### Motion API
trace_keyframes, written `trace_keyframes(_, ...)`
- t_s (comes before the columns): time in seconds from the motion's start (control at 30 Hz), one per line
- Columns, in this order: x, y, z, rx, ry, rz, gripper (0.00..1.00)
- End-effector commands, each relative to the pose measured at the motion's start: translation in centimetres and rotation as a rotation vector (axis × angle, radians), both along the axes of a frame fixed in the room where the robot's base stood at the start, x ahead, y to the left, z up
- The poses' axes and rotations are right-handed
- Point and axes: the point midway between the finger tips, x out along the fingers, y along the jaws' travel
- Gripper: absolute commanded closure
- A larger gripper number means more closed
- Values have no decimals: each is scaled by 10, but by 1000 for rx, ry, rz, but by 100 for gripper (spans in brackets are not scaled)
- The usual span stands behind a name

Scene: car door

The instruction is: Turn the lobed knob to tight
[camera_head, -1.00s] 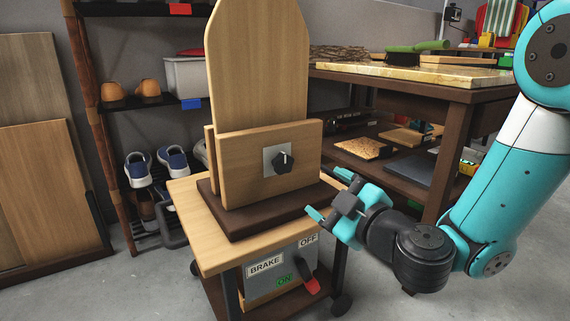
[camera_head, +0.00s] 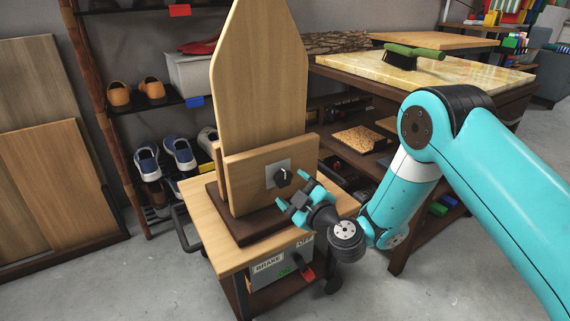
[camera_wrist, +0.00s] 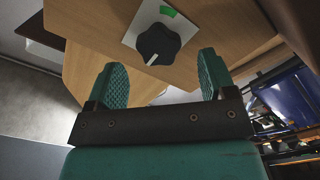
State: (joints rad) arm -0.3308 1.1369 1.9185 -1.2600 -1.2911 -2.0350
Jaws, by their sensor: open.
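The black lobed knob (camera_head: 283,178) sits on a light square plate (camera_head: 270,166) on the front of the upright wooden board (camera_head: 246,184). In the wrist view the knob (camera_wrist: 158,45) shows a white pointer line aimed toward the bottom and slightly left. A green mark (camera_wrist: 168,11) on the plate lies at the top, away from the pointer. My gripper (camera_head: 296,195) is open and empty, just in front of the knob and slightly below it. In the wrist view its two teal fingers (camera_wrist: 163,74) stand apart, with the knob beyond their tips and between them.
The board stands on a dark base on a wheeled wooden cart (camera_head: 219,250). A grey box (camera_head: 270,271) labelled BRAKE, with a red lever (camera_head: 306,272), is below the top. A workbench (camera_head: 420,78) stands behind my arm at right, and a shoe rack (camera_head: 150,105) behind left.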

Motion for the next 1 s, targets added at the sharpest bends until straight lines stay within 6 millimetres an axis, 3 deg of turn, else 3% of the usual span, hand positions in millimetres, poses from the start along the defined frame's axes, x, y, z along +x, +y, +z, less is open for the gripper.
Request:
trace_keyframes(0.03,4,4,9,-1,-2,1,23)
trace_keyframes(0.17,17,11,10,2,-4,-1,23)
trace_keyframes(0.43,33,23,3,-1,-2,2,23)
trace_keyframes(0.93,40,26,0,1,0,-2,23)
trace_keyframes(1.0,40,26,0,2,-1,-3,39)
